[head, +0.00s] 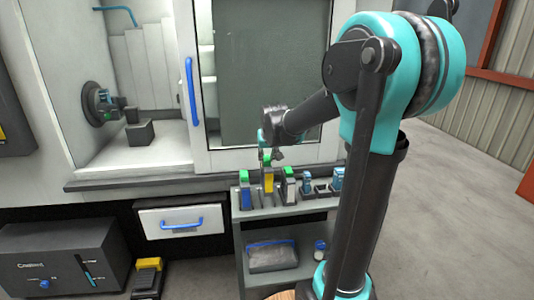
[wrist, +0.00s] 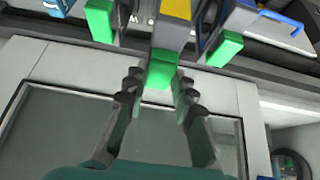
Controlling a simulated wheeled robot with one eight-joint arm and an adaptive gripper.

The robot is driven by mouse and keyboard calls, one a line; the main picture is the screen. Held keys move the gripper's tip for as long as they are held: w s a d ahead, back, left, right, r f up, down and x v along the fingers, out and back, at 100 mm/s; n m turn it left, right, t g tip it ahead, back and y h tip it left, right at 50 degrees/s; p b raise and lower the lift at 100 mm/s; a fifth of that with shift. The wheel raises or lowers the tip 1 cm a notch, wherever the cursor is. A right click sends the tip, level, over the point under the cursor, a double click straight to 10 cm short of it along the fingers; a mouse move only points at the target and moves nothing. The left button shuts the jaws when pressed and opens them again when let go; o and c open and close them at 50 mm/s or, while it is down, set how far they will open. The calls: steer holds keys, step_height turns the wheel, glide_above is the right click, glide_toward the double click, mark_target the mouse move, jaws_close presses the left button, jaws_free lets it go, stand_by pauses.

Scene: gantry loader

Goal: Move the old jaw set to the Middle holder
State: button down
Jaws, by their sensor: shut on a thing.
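My gripper (wrist: 160,85) is shut on the green top of a jaw set with a yellow face (wrist: 172,22). In the head view this yellow jaw set (head: 268,182) is upright over the middle of the cart's left row, its green top a little higher than its neighbours'. I cannot tell whether it is seated in its holder or just above it. A green-topped jaw set with a blue face (head: 246,193) stands to its left, and another with a green top and pale face (head: 289,186) to its right. The holders' lower parts are mostly hidden.
The grey cart (head: 290,206) stands before the machine. Small blue-and-grey parts (head: 320,188) sit at its right end. A grey pouch (head: 272,257) and a small bottle (head: 320,250) are on the lower shelf. The machine door (head: 257,90) with its blue handle (head: 191,92) rises behind.

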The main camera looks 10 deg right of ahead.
mark_target(268, 167)
steer(key=shift+f, duration=2.95)
steer(key=c, duration=1.2)
jaws_free()
steer(key=v, duration=1.2)
steer(key=shift+r, duration=3.5)
